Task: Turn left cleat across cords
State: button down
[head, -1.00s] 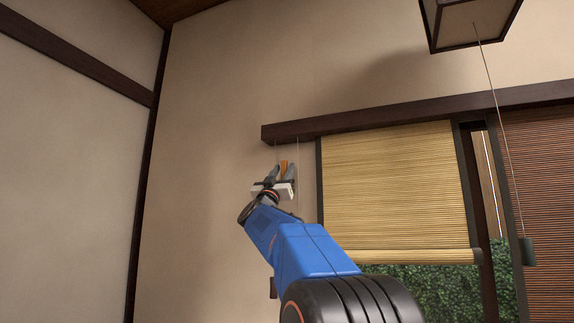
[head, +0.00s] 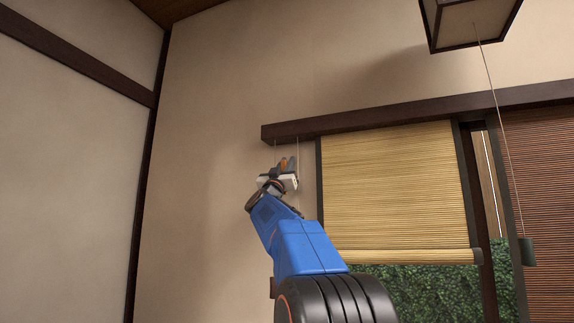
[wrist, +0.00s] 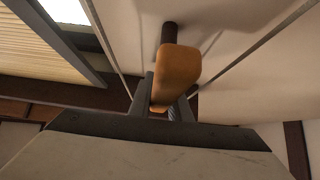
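The left cleat is an orange-brown block (wrist: 178,75) on a dark round post in the wrist view. It stands off the pale wall, between two thin cords that run down either side of it. My gripper (wrist: 164,108) has one grey finger on each side of the cleat's far end, with no clear gap, so it looks shut on it. In the head view my gripper (head: 286,166) is at the wall below the dark beam, and a bit of the orange cleat (head: 283,163) shows between the fingers. The cleat's exact angle across the cords is hard to tell.
A dark wooden beam (head: 380,118) runs above. A yellow bamboo blind (head: 392,190) hangs right of my gripper. A lamp (head: 472,22) hangs at upper right, with a pull cord and dark weight (head: 527,252). The wall to the left is clear.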

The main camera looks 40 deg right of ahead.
jog(key=shift+s+m+g+h, duration=0.1)
jog(key=shift+m+g+h, duration=0.3)
jog(key=shift+m+g, duration=0.45)
jog(key=s+m+g+y, duration=0.1)
jog(key=m+g, duration=0.4)
jog(key=s+d+f+m+g+y, duration=0.1)
jog(key=m+g, duration=0.4)
jog(key=m, duration=0.1)
jog(key=s+f+m+g+y, duration=0.1)
jog(key=m+g, duration=0.4)
jog(key=m, duration=0.1)
jog(key=shift+s+d+m, duration=0.25)
jog(key=shift+s+d, duration=0.1)
jog(key=m+y, duration=0.1)
jog(key=f+m+g+y, duration=0.1)
jog(key=m, duration=0.1)
jog(key=s+f+m+y, duration=0.1)
jog(key=m, duration=0.1)
jog(key=shift+d, duration=0.25)
jog(key=shift+s+f+m+y, duration=0.2)
jog(key=shift+f+m+y, duration=0.7)
jog(key=shift+m+y, duration=0.45)
jog(key=shift+f+y, duration=0.15)
jog(key=shift+y, duration=0.1)
jog(key=c, duration=1.6)
grip_release()
jog(key=shift+c, duration=0.2)
